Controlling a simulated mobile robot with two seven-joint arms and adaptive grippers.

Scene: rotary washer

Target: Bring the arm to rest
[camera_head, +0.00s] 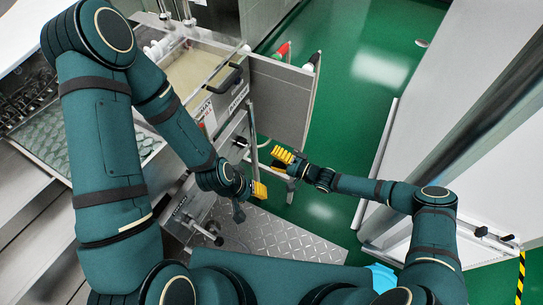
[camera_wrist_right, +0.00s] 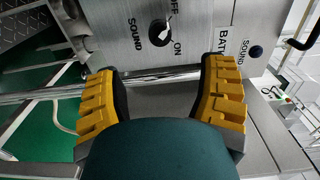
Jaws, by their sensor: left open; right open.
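My left gripper (camera_head: 258,190), with yellow finger pads, is beside the washer's front, above the diamond-plate step. My right gripper (camera_head: 284,157) is to the right of the washer's side, a little above and right of the left one. In the right wrist view my right gripper (camera_wrist_right: 162,92) has its two yellow fingers spread apart, with nothing seen held between them. Beyond the fingers is the grey machine panel (camera_wrist_right: 195,20) with a black knob (camera_wrist_right: 159,33) marked SOUND, OFF and ON. A metal bar (camera_wrist_right: 150,82) crosses behind the fingers. The left fingertips are small in view.
The washer (camera_head: 283,85) stands close to both grippers, with a black handle (camera_head: 226,79) on it. A diamond-plate step (camera_head: 270,235) lies below. Green floor (camera_head: 345,125) is free to the upper right. White cabinets (camera_head: 480,110) stand at the right.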

